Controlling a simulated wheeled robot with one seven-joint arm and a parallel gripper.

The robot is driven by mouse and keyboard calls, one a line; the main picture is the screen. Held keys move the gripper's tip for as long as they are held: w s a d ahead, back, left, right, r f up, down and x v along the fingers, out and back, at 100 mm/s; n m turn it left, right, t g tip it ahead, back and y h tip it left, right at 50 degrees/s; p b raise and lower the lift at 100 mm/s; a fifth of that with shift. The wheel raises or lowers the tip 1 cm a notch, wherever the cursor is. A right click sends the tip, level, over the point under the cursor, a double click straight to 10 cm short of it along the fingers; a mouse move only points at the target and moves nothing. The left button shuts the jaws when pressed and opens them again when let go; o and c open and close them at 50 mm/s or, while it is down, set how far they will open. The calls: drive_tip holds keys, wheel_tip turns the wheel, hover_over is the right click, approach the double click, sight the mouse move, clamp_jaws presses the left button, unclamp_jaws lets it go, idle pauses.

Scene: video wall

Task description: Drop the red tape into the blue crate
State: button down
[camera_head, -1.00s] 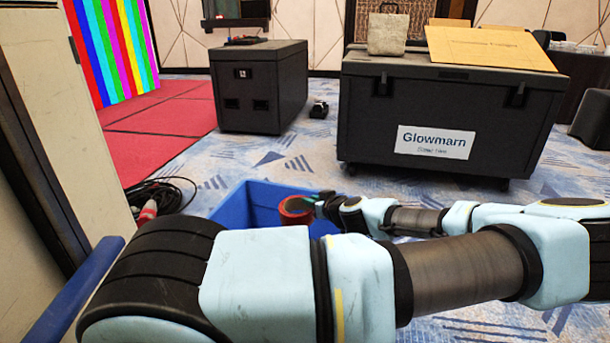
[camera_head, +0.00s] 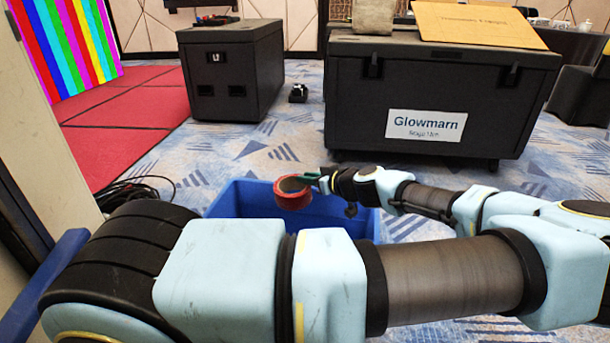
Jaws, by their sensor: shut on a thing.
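The red tape (camera_head: 292,199) is a red ring held at the end of my arm, in the middle of the head view. My gripper (camera_head: 308,181) is shut on its right side. The blue crate (camera_head: 239,196) stands on the floor behind my arm. The tape shows in front of the crate's opening and back wall, seemingly over it; its exact height above the crate cannot be told. My arm hides the crate's front and lower part.
A large black case (camera_head: 440,85) marked Glowmarn stands behind the crate, with a cardboard sheet (camera_head: 478,25) and a grey bag (camera_head: 374,16) on top. A smaller black case (camera_head: 232,70) stands at the back left. Cables (camera_head: 128,193) lie left of the crate.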

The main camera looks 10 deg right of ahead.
drive_tip(key=shift+f+b, duration=1.45)
drive_tip(key=shift+f, duration=1.05)
drive_tip(key=c, duration=0.7)
unclamp_jaws()
drive_tip(key=p+v, duration=0.2)
drive_tip(key=v, duration=0.8)
drive_tip(key=shift+s+d+r, duration=0.15)
drive_tip(key=shift+s, duration=0.2)
